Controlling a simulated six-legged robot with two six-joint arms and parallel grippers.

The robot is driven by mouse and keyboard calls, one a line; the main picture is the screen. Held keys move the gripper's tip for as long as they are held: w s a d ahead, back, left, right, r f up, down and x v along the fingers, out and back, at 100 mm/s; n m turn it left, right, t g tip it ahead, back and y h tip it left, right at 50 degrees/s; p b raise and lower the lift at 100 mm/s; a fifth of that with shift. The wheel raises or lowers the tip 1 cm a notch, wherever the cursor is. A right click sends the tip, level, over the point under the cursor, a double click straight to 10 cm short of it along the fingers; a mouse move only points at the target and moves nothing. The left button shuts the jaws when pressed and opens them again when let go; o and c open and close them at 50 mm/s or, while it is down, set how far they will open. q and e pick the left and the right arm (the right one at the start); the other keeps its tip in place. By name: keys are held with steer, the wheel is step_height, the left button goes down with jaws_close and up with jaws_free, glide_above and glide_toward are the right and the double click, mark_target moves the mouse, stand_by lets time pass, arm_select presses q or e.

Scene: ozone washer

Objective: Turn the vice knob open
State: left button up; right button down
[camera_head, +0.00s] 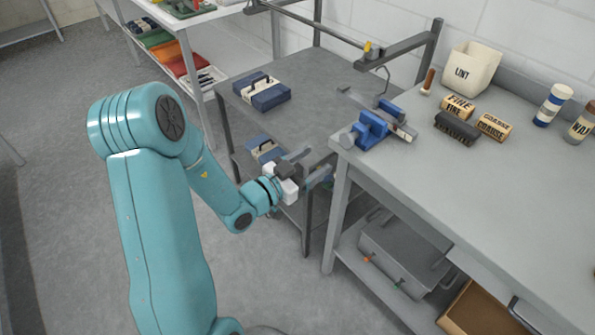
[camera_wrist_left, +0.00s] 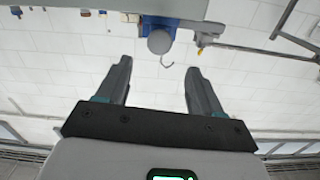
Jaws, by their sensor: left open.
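The blue vice (camera_head: 372,128) sits at the near left corner of the grey workbench. Its round grey knob (camera_head: 347,140) faces out past the bench edge toward the left. In the left wrist view, which looks upside down, the knob (camera_wrist_left: 159,42) shows at the top centre, in front of the blue vice body (camera_wrist_left: 151,22). My left gripper (camera_head: 313,167) is open and empty, left of and lower in the picture than the knob, apart from it. In the wrist view the knob lies beyond the gap between the fingertips (camera_wrist_left: 158,66). My right gripper is not in view.
On the workbench (camera_head: 470,175) stand a LINT bin (camera_head: 470,72), FINE and COARSE blocks, a dark brush (camera_head: 457,128) and bottles (camera_head: 552,105). A lower grey table (camera_head: 310,80) with a blue box (camera_head: 265,92) stands left of it. A metal case (camera_head: 400,255) lies below.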

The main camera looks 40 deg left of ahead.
arm_select(q)
steer(key=s, duration=0.4)
steer(key=shift+s+a, duration=0.15)
steer(key=shift+s, duration=0.1)
